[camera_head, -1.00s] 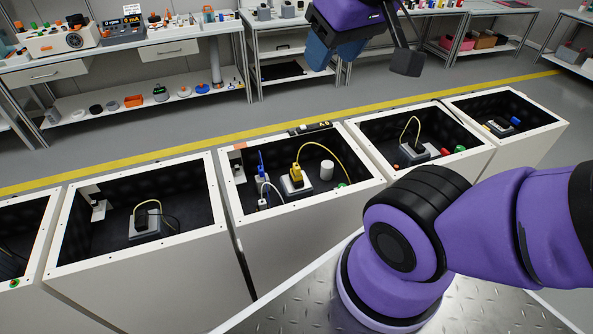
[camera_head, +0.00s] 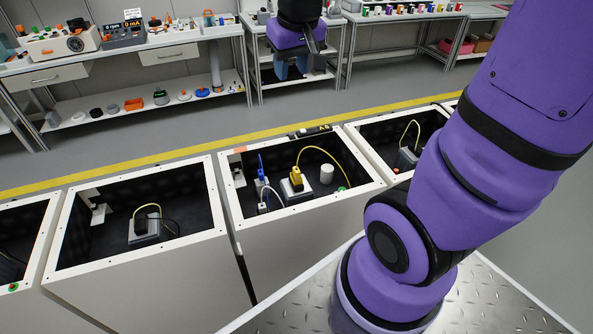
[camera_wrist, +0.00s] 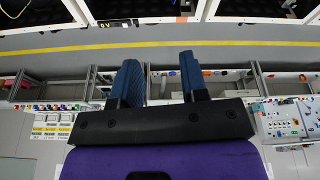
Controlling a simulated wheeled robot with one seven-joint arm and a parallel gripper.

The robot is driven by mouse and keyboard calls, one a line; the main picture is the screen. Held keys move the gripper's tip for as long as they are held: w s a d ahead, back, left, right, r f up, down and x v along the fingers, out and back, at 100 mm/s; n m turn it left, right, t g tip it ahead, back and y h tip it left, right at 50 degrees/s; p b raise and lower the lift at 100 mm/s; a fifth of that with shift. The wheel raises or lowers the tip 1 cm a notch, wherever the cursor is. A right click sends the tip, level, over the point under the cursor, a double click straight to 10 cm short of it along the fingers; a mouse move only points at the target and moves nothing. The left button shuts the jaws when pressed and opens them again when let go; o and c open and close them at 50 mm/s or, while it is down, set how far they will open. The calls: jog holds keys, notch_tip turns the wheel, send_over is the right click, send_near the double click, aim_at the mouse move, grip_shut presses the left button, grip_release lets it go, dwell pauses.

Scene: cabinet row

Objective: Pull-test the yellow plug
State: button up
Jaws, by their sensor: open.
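The yellow plug (camera_head: 296,178) stands upright in a light grey socket block (camera_head: 297,189) inside the middle open cabinet, with a yellow cable arching from it to the right. My gripper (camera_head: 293,74) hangs in the air beyond the cabinets, above the far side of the yellow floor line. It is apart from the plug. In the wrist view my gripper's two blue fingers (camera_wrist: 160,80) are spread with nothing between them. A small yellow spot at the top edge of the wrist view is too small to name surely.
In the same cabinet (camera_head: 308,214) are a blue plug (camera_head: 261,170), a white plug (camera_head: 263,207) and a white cylinder (camera_head: 327,174). Open cabinets stand on both sides, with raised rims. Benches with instruments (camera_head: 124,34) line the back. The floor strip between is clear.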

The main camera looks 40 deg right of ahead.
jog(key=w+d+f+g, duration=0.1)
jog(key=w+d+f, duration=0.1)
jog(key=w+f, duration=0.35)
jog(key=w+d+f+g, duration=0.1)
jog(key=w+d+f, duration=0.2)
jog(key=f, duration=0.5)
jog(key=m+g, duration=0.1)
jog(key=m, duration=0.1)
send_over(297, 169)
notch_tip(297, 169, down, 17)
jog(key=shift+y, duration=0.4)
jog(key=shift+f, duration=5.6)
grip_shut()
jog(key=shift+r, duration=0.2)
jog(key=shift+a+f, duration=0.1)
jog(key=shift+f, duration=0.15)
jog(key=shift+o, duration=0.7)
grip_release()
